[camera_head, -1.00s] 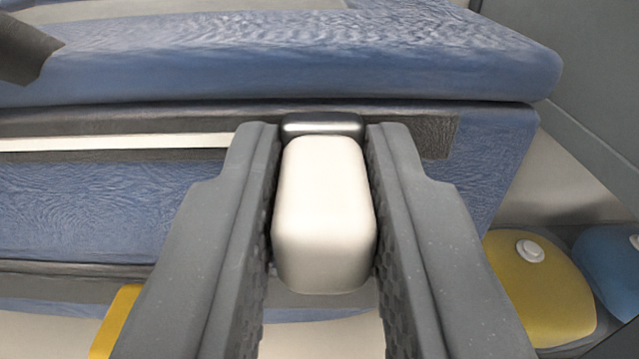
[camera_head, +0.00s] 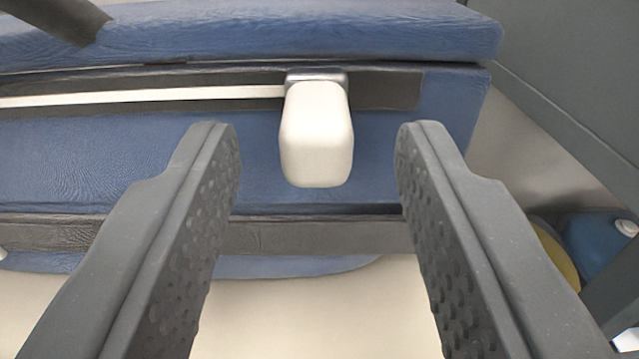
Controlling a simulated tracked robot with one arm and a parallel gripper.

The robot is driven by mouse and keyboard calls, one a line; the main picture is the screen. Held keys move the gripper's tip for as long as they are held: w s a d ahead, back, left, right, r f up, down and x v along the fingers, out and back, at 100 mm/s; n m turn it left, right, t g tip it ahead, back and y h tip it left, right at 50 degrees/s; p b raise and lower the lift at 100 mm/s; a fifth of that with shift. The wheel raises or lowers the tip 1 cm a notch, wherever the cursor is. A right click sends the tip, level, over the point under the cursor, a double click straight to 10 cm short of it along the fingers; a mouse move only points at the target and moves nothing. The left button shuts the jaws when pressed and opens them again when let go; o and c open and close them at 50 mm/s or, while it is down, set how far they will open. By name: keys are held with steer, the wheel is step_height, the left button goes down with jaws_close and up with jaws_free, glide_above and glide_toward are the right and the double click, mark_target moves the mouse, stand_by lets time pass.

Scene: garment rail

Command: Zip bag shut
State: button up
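A blue bag (camera_head: 300,185) fills the upper and middle part of the view. A dark zip band runs across its front with a white zip line (camera_head: 150,96) in it. The white line ends at the zip slider, which has a metal top and a cream pull tab (camera_head: 318,135). The slider is near the right end of the dark band. My gripper (camera_head: 308,132) is open, with one finger on each side of the pull tab and clear gaps on both sides. Nothing is between the fingers' pads except the tab's area beyond them.
A dark strap (camera_head: 60,18) shows at the top left of the bag. A grey panel (camera_head: 570,80) stands at the right. A blue container (camera_head: 600,245) with a white cap and part of a yellow one (camera_head: 556,252) are at the lower right. A pale surface lies below the bag.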

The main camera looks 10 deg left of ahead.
steer(key=s+d+p, duration=0.1)
steer(key=s+d, duration=0.1)
steer(key=s, duration=0.8)
steer(key=shift+s+p, duration=0.3)
steer(key=w+a+r+m+h, duration=0.1)
steer(key=w+a+r+h, duration=0.15)
steer(key=r, duration=1.05)
steer(key=w+a+r+h, duration=0.15)
steer(key=r+h, duration=0.25)
steer(key=r, duration=0.9)
steer(key=s+a+r+m+g+y, duration=0.1)
steer(key=s+a+r+g+y, duration=0.1)
steer(key=s+a+r, duration=1.2)
steer(key=s+a+y, duration=0.1)
steer(key=s+a, duration=0.1)
steer(key=s, duration=0.1)
steer(key=shift+s+a+r, duration=0.15)
